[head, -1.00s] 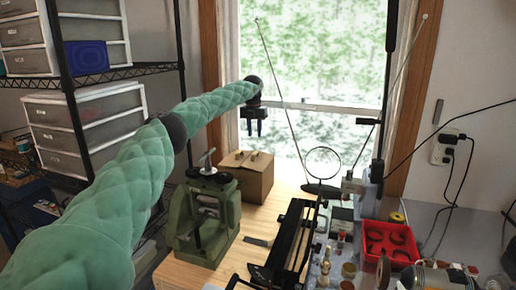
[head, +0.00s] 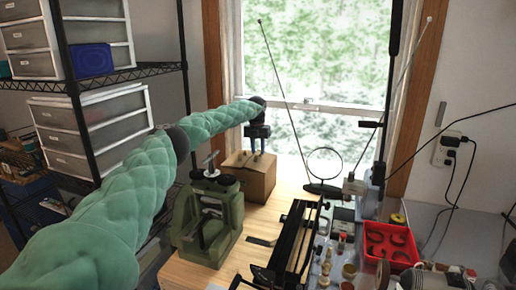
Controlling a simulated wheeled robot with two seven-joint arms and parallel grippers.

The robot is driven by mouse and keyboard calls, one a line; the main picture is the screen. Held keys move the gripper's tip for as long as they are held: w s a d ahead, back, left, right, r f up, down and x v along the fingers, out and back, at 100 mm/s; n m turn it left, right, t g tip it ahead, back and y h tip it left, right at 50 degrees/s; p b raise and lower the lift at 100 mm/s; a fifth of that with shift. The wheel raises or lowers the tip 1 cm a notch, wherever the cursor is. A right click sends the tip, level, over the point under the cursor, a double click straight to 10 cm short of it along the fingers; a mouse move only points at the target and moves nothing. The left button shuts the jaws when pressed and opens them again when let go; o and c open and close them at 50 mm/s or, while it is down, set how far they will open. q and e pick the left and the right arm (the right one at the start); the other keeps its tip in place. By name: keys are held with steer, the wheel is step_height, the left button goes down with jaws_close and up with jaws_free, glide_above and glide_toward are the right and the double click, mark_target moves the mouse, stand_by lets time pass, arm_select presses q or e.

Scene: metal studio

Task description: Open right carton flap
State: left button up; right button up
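A brown cardboard carton (head: 258,182) stands at the back of the wooden workbench, in front of the window. Its top looks closed, but it is small and partly covered by my gripper, so the flap edges are hard to make out. My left gripper (head: 257,151) points down at the carton's top, with its two dark fingers a little apart and nothing seen between them. The fingertips are at or just above the top; I cannot tell if they touch. My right gripper is not in view.
A green metal machine (head: 207,222) stands just in front of the carton, to the left. A black rail-like tool (head: 292,243), a round magnifier (head: 324,163) and a red bin (head: 389,246) fill the bench's right side. A wire shelf with drawers (head: 95,125) stands left.

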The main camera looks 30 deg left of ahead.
arm_select(q)
jaws_close()
steer(key=shift+r, duration=0.1)
